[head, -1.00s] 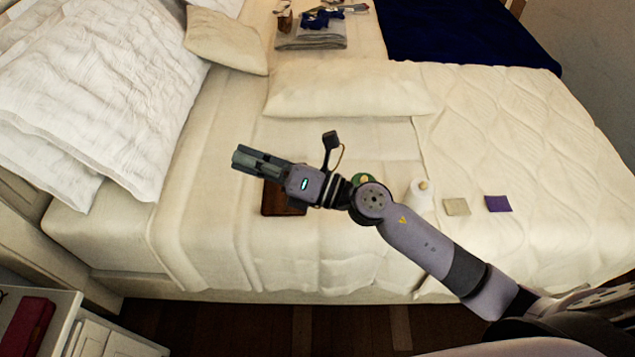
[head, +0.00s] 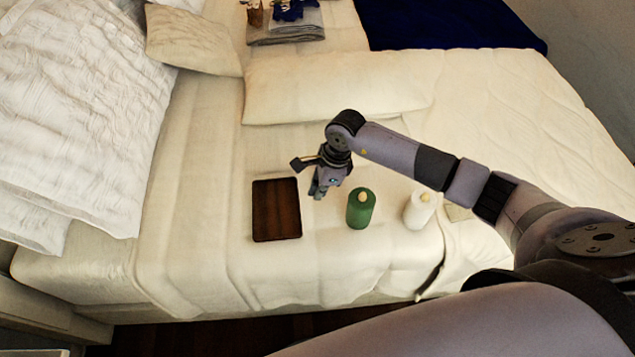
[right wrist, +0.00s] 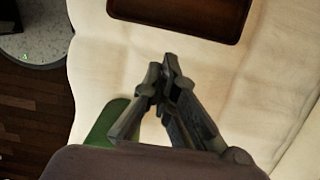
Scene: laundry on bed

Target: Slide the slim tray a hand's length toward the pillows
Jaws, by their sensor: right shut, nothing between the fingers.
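The slim tray (head: 277,209) is a dark brown rectangle lying flat on the cream bed near its front edge. It also shows at the top of the right wrist view (right wrist: 185,12). The pillows (head: 75,110) are large and white, at the left of the head view, with bare bedding between them and the tray. My right gripper (head: 317,193) is shut and empty, pointing down just right of the tray and apart from it. In the right wrist view its fingertips (right wrist: 165,68) are together over bare bedding. My left gripper is not in view.
A green bottle-like object (head: 361,209) stands close to the right of my right gripper, and a white one (head: 419,210) stands further right. A long cream cushion (head: 335,85) lies behind. Folded grey cloth (head: 285,32) lies at the back.

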